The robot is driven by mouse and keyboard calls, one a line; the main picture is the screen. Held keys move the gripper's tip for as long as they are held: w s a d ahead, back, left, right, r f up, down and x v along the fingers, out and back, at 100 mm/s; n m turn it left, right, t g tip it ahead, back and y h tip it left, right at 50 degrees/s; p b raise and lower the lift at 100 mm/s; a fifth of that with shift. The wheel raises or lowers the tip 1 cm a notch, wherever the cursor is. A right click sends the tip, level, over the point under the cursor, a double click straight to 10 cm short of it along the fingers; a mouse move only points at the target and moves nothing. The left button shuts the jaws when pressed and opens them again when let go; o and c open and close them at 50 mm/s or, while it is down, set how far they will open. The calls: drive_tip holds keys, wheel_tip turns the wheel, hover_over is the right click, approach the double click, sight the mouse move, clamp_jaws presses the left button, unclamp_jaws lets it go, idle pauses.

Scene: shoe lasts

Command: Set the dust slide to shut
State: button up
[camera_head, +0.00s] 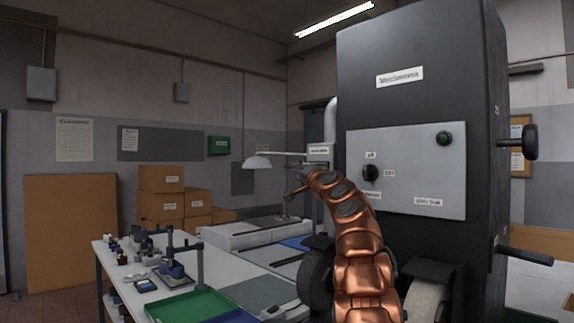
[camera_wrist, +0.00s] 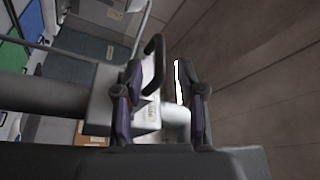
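The dust slide appears to be the light grey box on a pale duct, with a black loop handle (camera_wrist: 154,62) and a small label, in the wrist view. My gripper (camera_wrist: 162,95) is open there, its two dark fingers apart. The handle rises beside the left finger and partly lies between the fingers; I cannot tell whether they touch. In the head view a labelled light box (camera_head: 319,150) stands by the duct (camera_head: 331,118), left of the black machine. My gripper (camera_head: 294,187) is small there, below and left of that box.
A white bench (camera_head: 110,246) holds several tools and a green tray (camera_head: 190,306). A lamp (camera_head: 257,161) reaches over a worktop.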

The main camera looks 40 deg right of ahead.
drive_tip(key=p+x, duration=0.4)
drive_tip(key=shift+d+r, duration=0.2)
drive_tip(key=shift+w+d+r+p, duration=0.1)
drive_tip(key=shift+w+d+p, duration=0.05)
drive_tip(key=shift+w+p, duration=0.6)
drive_tip(key=shift+c, duration=0.2)
clamp_jaws()
